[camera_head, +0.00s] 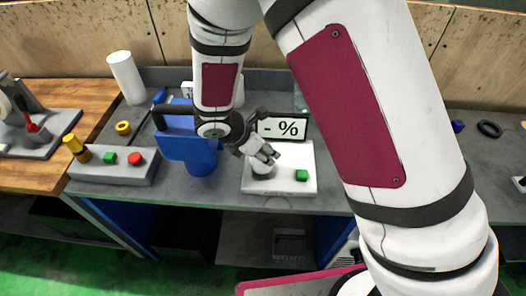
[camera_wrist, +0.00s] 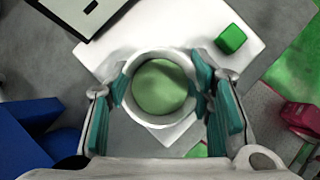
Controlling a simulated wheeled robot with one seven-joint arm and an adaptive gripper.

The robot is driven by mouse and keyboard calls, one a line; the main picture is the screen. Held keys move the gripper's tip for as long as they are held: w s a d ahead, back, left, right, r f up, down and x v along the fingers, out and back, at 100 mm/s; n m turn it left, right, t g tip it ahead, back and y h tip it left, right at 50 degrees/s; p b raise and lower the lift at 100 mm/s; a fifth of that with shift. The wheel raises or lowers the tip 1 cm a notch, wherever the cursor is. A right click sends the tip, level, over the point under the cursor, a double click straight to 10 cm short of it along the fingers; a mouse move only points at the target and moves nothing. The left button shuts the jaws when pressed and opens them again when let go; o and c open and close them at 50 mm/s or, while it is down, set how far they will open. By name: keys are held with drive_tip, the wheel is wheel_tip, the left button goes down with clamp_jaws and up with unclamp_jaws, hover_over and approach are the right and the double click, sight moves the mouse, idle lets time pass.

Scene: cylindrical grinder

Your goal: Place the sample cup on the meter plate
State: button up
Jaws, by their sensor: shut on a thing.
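The sample cup (camera_wrist: 160,123) is a white round cup with green content, seen from above in the wrist view. My gripper (camera_wrist: 160,86) is shut on it, with one teal-padded finger on each side of its rim. In the head view my gripper (camera_head: 264,156) points down over the left part of the white meter (camera_head: 280,185), with the pale cup (camera_head: 262,171) under its fingertips. The meter has a display (camera_head: 282,128) reading "- %" and a green button (camera_head: 302,175). The cup hides the surface beneath it, so I cannot tell whether it touches the plate.
A blue device (camera_head: 185,145) stands close left of my gripper. Farther left are a grey control box (camera_head: 115,170) with green and red buttons, a yellow ring (camera_head: 124,128) and a white cylinder (camera_head: 126,77). A black ring (camera_head: 489,128) lies at the right. The front bench edge is close.

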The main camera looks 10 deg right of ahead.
drive_tip(key=shift+f, duration=0.65)
drive_tip(key=shift+f, duration=0.1)
drive_tip(key=o, duration=1.3)
drive_tip(key=shift+c, duration=0.2)
